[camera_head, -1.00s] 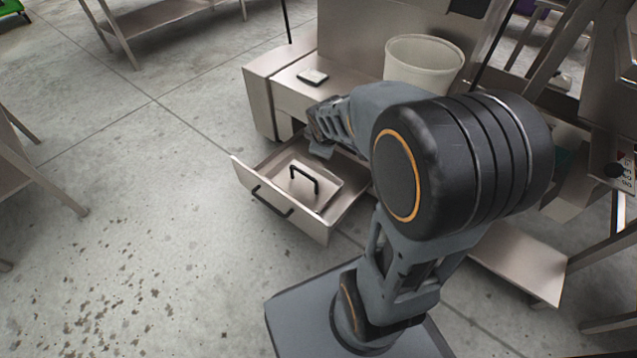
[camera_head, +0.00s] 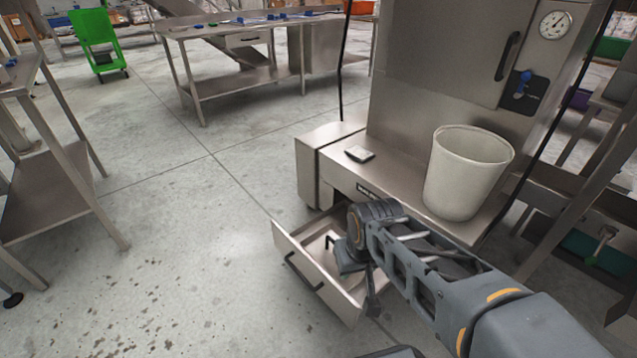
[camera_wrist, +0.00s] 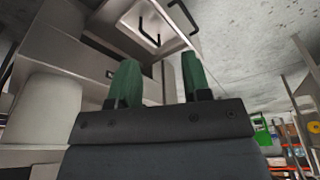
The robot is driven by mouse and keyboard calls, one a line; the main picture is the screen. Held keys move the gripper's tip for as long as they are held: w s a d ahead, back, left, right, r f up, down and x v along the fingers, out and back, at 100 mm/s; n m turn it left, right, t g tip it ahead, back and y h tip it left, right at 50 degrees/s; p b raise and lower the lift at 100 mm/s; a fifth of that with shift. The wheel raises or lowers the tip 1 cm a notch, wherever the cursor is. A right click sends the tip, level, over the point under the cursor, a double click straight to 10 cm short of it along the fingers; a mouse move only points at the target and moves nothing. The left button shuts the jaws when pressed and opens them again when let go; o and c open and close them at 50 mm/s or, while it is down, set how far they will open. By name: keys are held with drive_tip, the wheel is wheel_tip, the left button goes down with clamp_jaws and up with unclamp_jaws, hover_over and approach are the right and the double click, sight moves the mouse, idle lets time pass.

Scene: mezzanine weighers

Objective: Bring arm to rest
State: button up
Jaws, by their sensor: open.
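My gripper (camera_wrist: 160,82) shows in the wrist view with its two green fingers apart and nothing between them. In the head view my arm reaches from the lower right to above an open drawer (camera_head: 318,284), and its end hides part of the drawer. The drawer holds a pale flat lid or pan with a black handle (camera_head: 329,241). The drawer and the black handle (camera_wrist: 148,36) also show beyond the fingers in the wrist view.
A steel machine (camera_head: 400,95) stands behind the drawer. Steel tables (camera_head: 235,88) stand farther back and at left. The floor (camera_head: 175,230) left of the drawer is clear.

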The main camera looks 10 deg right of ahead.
wheel_tip(320, 180, up, 36)
drive_tip(key=t+p, duration=0.1)
drive_tip(key=p, duration=3.2)
drive_tip(key=shift+s+a+r+p, duration=0.15)
drive_tip(key=shift+s+r+p, duration=0.05)
drive_tip(key=shift+p, duration=0.2)
drive_tip(key=shift+c, duration=0.3)
